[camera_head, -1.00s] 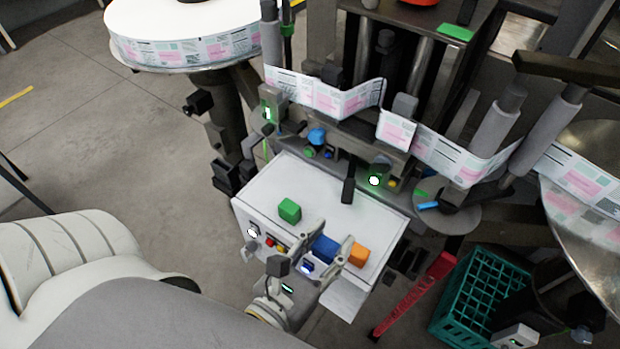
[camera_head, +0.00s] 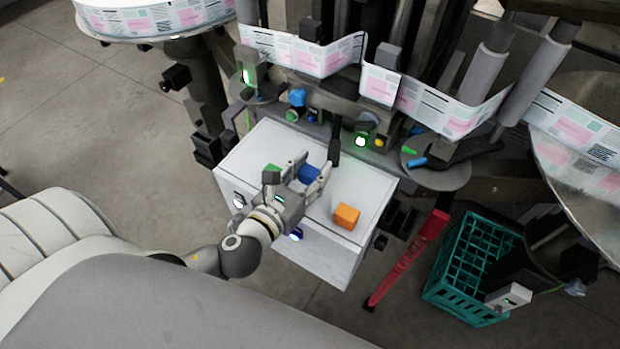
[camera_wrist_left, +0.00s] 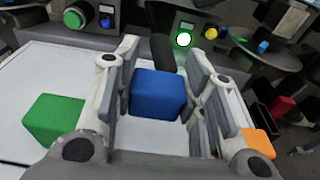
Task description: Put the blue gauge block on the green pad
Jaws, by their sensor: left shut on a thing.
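The blue gauge block (camera_head: 310,173) is between the fingers of my left gripper (camera_head: 307,178), over the white cabinet top (camera_head: 270,140). In the left wrist view the blue gauge block (camera_wrist_left: 158,94) sits between the two fingers, and the gripper is shut on it. I cannot tell how high it is above the top. No green pad can be made out in the frames of now. My right gripper is not in view.
A green block (camera_wrist_left: 55,120) lies left of the gripper and an orange block (camera_head: 346,216) right of it on the cabinet top. A dark upright post (camera_head: 334,146) stands just behind the blue block. Machine buttons (camera_head: 361,141) and a label web (camera_head: 310,52) are beyond. A teal crate (camera_head: 437,291) stands at right.

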